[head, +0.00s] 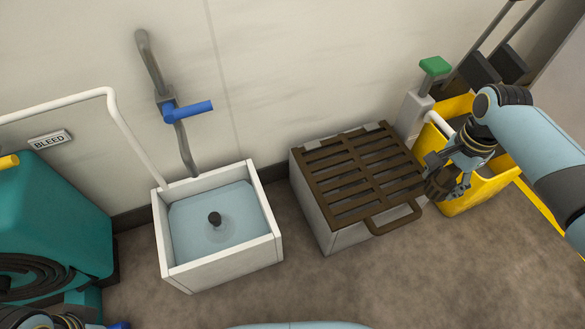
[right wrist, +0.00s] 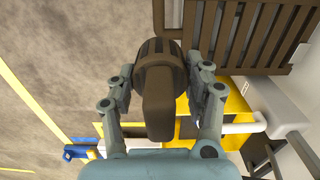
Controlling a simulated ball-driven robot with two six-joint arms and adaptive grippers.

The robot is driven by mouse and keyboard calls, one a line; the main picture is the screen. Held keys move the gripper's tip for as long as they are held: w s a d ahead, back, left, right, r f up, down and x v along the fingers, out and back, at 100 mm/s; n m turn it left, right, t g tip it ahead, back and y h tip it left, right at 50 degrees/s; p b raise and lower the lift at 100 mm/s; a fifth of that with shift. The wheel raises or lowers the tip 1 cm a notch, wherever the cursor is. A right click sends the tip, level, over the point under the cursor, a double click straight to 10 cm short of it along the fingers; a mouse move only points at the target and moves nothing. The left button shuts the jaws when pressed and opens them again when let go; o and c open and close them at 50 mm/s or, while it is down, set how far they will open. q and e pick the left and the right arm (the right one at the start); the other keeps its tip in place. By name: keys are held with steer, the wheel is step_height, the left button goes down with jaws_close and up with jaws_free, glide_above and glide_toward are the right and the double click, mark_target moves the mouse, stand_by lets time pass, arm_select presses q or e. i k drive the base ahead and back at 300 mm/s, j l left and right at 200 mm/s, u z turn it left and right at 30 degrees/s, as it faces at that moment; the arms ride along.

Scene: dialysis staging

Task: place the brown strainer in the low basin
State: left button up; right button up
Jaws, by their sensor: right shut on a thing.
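The brown strainer (right wrist: 158,60) is a ribbed dark brown round body with a plain block-like grip; it fills the middle of the right wrist view. My right gripper (right wrist: 160,88) is shut on it, with one finger on each side. In the head view my right gripper (head: 448,182) holds the strainer (head: 436,188) beside the right edge of the brown slatted grate, partly hidden by the fingers. The low basin (head: 228,273) is a white square tub on the floor at left of centre, with pale blue water and a small dark knob in it.
The brown slatted grate (head: 372,172) with a loop handle lies on a grey box between basin and right gripper. A yellow bucket (head: 465,205) stands behind my right arm. A teal machine (head: 50,215) is at left. A blue-handled tap lever (head: 190,110) is on the wall.

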mark_target(251, 230)
steer(key=k+u, duration=0.1)
steer(key=u, duration=0.35)
steer(key=k+u, duration=0.1)
steer(key=u, duration=0.3)
steer(key=k+j+u, duration=0.1)
steer(key=u, duration=0.35)
steer(key=l+u, duration=0.25)
steer(key=l, duration=0.4)
steer(key=k+l+u, duration=0.1)
steer(key=l+u, duration=0.15)
steer(key=l, duration=0.4)
